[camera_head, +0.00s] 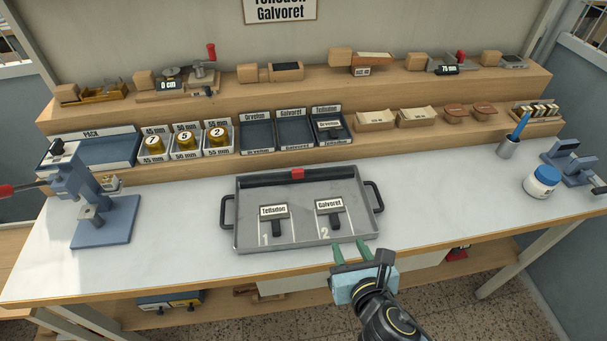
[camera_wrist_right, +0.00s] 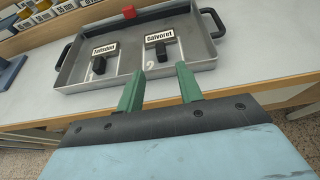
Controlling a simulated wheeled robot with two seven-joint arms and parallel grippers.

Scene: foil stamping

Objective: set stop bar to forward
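No part is labelled as the stop bar, and I cannot tell for sure which it is. A dark bar (camera_head: 260,180) with a red block (camera_head: 297,174) runs along the back of the grey tray (camera_head: 300,244); the red block also shows in the wrist view (camera_wrist_right: 129,12). On the upper shelf, small devices have red knobs, one marked 0 cm (camera_head: 168,85) and one marked 75 mm (camera_head: 447,69). My right gripper (camera_head: 350,250) is open and empty at the tray's front right edge, its green fingers apart (camera_wrist_right: 158,80). My left gripper is out of view.
A blue press (camera_head: 105,222) stands left. A blue-lidded jar (camera_head: 541,182) and pen cup (camera_head: 508,149) stand right. The white tabletop between tray and jar is clear.

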